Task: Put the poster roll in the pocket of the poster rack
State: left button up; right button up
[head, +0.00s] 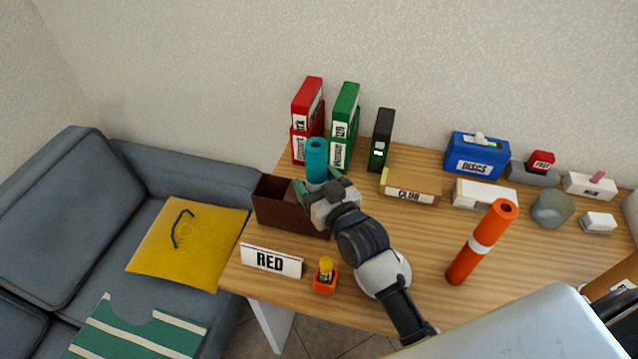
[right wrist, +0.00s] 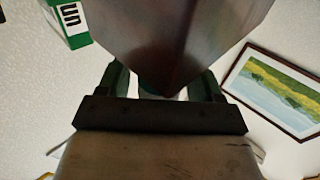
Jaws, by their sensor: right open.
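A teal roll (head: 317,158) stands upright at the right end of the brown open-topped rack (head: 280,213). Its lower part is hidden by my right gripper and the rack, so I cannot tell how deep it sits in a pocket. My right gripper (head: 322,190) is open, with a finger on each side of the teal roll. In the right wrist view, the brown rack's corner (right wrist: 170,45) fills the upper middle, and a sliver of teal shows between the fingers (right wrist: 163,92). An orange roll with a white band (head: 482,243) stands apart on the right. My left gripper is not in view.
Red (head: 308,120) and green binders (head: 345,125) and a black one (head: 381,140) stand behind. A RED sign (head: 272,260) and an orange holder (head: 326,277) are in front. Several boxes line the back right. The table's (head: 430,260) middle is fairly clear.

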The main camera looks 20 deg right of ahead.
jog(key=b+v, duration=0.1)
jog(key=v, duration=1.1)
jog(key=shift+r+b, duration=0.2)
jog(key=shift+b, duration=0.15)
